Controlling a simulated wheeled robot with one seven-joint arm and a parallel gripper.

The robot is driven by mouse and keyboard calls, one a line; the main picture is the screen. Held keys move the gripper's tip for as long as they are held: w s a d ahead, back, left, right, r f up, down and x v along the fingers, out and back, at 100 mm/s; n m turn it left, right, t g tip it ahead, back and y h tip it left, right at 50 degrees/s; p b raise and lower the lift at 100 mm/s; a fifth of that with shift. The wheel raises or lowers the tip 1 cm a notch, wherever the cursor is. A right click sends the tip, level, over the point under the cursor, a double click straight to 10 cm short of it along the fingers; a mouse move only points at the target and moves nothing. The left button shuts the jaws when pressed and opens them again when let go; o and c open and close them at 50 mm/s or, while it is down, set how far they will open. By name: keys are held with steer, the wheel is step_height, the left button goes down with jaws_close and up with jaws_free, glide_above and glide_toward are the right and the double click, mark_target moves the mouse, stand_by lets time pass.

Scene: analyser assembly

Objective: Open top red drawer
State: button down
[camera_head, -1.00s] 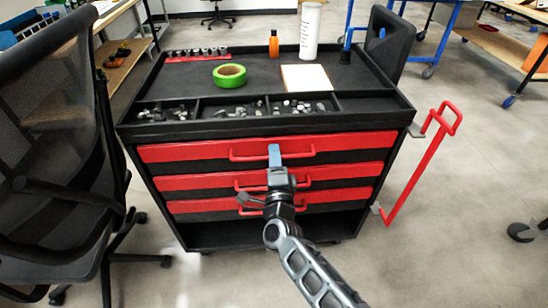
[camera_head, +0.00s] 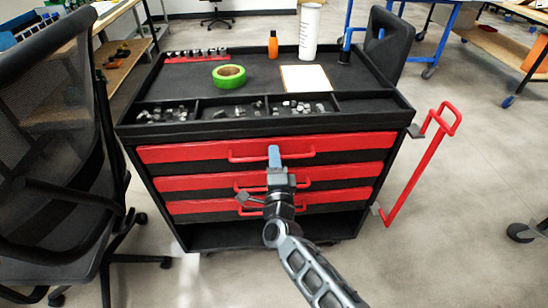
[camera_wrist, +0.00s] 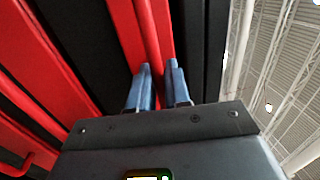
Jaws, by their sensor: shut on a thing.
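The top red drawer (camera_head: 185,153) is the uppermost of three red drawers in a black cart. Its front looks flush or nearly flush with the cart. Its red bar handle (camera_head: 241,158) runs along the middle of the front. My gripper (camera_head: 274,154) is at the middle of this handle, with its blue fingers shut on it. In the wrist view, my two blue fingers (camera_wrist: 157,88) stand close to either side of the red handle bar (camera_wrist: 146,30). The fingers hide the gripped part of the handle in the head view.
Two more red drawers, the middle one (camera_head: 200,183) and the bottom one (camera_head: 195,207), sit below. Green tape (camera_head: 229,75), an orange bottle (camera_head: 273,46) and a white cylinder (camera_head: 310,30) stand on the cart top. A black chair (camera_head: 50,150) is close on the left.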

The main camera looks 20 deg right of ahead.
steer(key=shift+s, duration=0.15)
steer(key=r+p+v, duration=0.2)
steer(key=r+v, duration=0.1)
steer(key=v, duration=1.2)
steer(key=s+r+p+v, duration=0.1)
steer(key=r+p+v, duration=0.1)
steer(key=v, duration=1.4)
steer(key=shift+a+r, duration=0.25)
steer(key=shift+r, duration=0.15)
steer(key=shift+s, duration=0.1)
steer(key=c, duration=1.3)
jaws_free()
steer(key=b+v, duration=0.1)
steer(key=v, duration=0.7)
